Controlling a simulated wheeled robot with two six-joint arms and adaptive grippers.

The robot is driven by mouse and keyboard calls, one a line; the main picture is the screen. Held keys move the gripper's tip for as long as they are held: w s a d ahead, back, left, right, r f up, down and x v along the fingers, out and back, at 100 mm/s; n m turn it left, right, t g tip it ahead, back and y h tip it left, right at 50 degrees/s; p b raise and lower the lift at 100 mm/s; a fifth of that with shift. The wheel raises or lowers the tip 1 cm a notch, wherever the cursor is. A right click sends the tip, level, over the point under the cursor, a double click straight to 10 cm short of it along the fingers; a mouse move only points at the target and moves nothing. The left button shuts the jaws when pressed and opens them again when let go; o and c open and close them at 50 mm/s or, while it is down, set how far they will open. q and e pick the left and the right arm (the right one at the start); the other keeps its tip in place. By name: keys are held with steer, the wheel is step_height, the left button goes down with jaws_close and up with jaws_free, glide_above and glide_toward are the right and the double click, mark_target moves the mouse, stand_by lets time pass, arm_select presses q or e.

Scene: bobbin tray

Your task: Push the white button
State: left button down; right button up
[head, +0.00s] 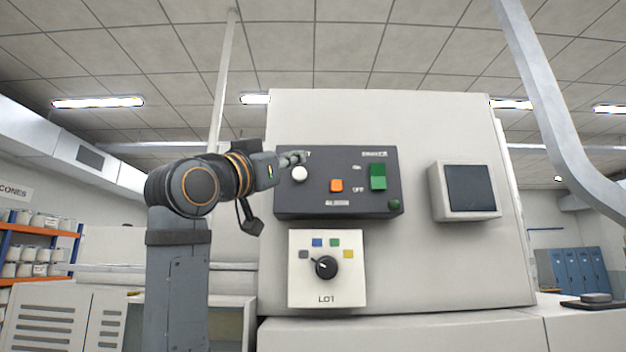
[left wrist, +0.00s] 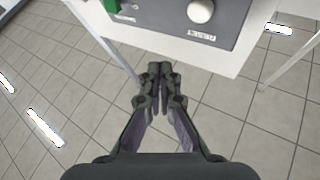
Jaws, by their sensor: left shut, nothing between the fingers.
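The white button (head: 299,174) is a round knob at the upper left of a dark grey control panel (head: 310,207) on the machine front. It also shows in the left wrist view (left wrist: 200,11), near the top edge. My left gripper (head: 296,158) is just above the button in the head view, in front of the panel's upper left. Its fingers are together and empty. In the left wrist view its fingertips (left wrist: 160,68) point toward the panel's lower edge, apart from the button. I cannot tell the exact gap. My right gripper is not in view.
Below is a cream plate with a black dial (head: 325,267). A dark screen (head: 468,188) sits to the right.

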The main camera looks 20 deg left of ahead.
mark_target(295, 170)
arm_select(q)
steer(key=shift+h, duration=0.4)
steer(key=shift+w+a+r+p, duration=0.1)
steer(key=shift+w+a+p, duration=0.3)
steer(key=shift+w, duration=0.85)
steer(key=shift+w+a+r+p, duration=0.1)
steer(key=shift+w+a+p, duration=0.15)
steer(key=shift+w+p, duration=0.65)
steer(key=shift+w+a+r+p, duration=0.1)
steer(key=shift+w+a, duration=0.2)
steer(key=shift+w, duration=1.25)
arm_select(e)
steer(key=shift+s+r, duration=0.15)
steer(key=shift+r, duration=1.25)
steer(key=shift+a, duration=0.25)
arm_select(q)
steer(key=shift+w+a, duration=0.15)
steer(key=shift+w, duration=0.2)
